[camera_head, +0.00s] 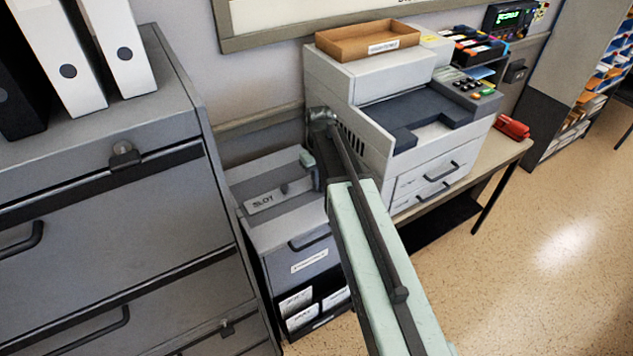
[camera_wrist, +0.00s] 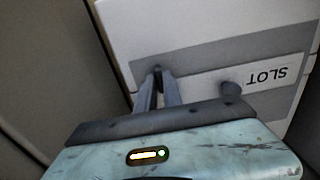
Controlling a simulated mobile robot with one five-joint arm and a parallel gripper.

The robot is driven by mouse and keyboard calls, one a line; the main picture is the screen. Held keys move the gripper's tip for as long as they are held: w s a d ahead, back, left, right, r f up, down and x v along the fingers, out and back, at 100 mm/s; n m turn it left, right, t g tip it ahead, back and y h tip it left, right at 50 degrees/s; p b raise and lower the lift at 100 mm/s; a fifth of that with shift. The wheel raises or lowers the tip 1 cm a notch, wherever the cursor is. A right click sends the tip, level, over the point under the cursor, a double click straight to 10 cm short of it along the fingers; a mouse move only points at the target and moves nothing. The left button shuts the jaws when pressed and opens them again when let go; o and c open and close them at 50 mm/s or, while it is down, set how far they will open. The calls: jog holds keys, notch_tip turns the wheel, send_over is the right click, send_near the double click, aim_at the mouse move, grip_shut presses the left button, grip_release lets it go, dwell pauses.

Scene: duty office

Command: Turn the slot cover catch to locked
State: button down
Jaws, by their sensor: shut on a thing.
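The slot cover is a grey strip (camera_wrist: 205,62) on top of a pale grey cabinet, with a white label reading SLOT (camera_wrist: 270,76). The label also shows in the head view (camera_head: 266,200). A small dark knob (camera_wrist: 231,88) stands at the label's end. My gripper (camera_wrist: 159,80) is shut on a small dark piece (camera_wrist: 157,69), which looks like the catch, farther along the strip from the label. The fingers hide most of it, so I cannot tell which way it is turned.
A printer (camera_head: 400,125) with a brown tray (camera_head: 367,41) on top stands just right of my arm. A tall grey cabinet (camera_head: 110,210) with binders stands close on the left. A red stapler-like object (camera_head: 512,127) lies on the table. Open floor (camera_head: 530,240) is at right.

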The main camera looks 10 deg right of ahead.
jog(key=shift+s, duration=0.15)
jog(key=c, duration=1.5)
grip_release()
jog(key=shift+r, duration=0.1)
notch_tip(320, 180, up, 8)
jog(key=p, duration=0.8)
jog(key=shift+f, duration=0.2)
